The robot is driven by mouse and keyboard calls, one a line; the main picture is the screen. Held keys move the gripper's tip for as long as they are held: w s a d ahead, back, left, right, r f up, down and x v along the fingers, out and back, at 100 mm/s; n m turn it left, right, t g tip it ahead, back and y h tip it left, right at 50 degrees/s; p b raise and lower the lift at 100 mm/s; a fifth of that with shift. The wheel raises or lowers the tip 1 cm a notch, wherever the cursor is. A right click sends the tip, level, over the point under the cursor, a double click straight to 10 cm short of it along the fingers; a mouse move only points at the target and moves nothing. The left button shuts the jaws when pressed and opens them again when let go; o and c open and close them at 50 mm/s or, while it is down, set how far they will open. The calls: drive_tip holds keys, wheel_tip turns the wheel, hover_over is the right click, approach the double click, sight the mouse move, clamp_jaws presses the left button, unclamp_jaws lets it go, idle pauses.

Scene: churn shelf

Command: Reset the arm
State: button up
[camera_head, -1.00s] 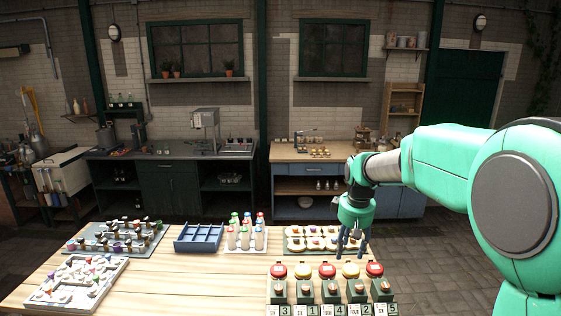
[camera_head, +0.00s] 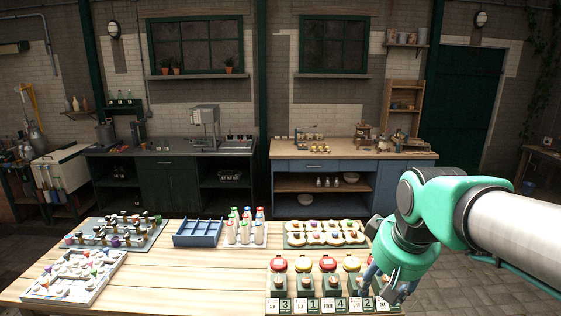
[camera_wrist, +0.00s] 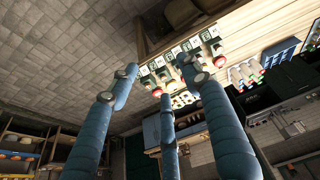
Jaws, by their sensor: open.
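My gripper (camera_head: 392,284) is at the right end of the wooden table (camera_head: 160,285) in the head view. Its blue fingers point down, in front of the rightmost of the lidded jars, and partly hide that jar. In the wrist view the fingers of my gripper (camera_wrist: 160,88) are spread apart with nothing between them. The table with the jars shows beyond the fingertips there. Whether a finger touches a jar cannot be told.
A row of red- and yellow-lidded jars (camera_head: 303,265) with number cards stands at the table's front right. The table's middle is clear.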

drive_tip(key=s+f+m+b, duration=0.1)
drive_tip(key=s+f, duration=0.1)
drive_tip(key=s, duration=0.5)
drive_tip(key=s+f+m+t+b, duration=0.1)
drive_tip(key=s+f, duration=0.2)
drive_tip(key=s, duration=0.5)
drive_tip(key=shift+f, duration=0.2)
drive_tip(key=shift+w+r, duration=0.15)
drive_tip(key=shift+w, duration=0.05)
idle(1.4)
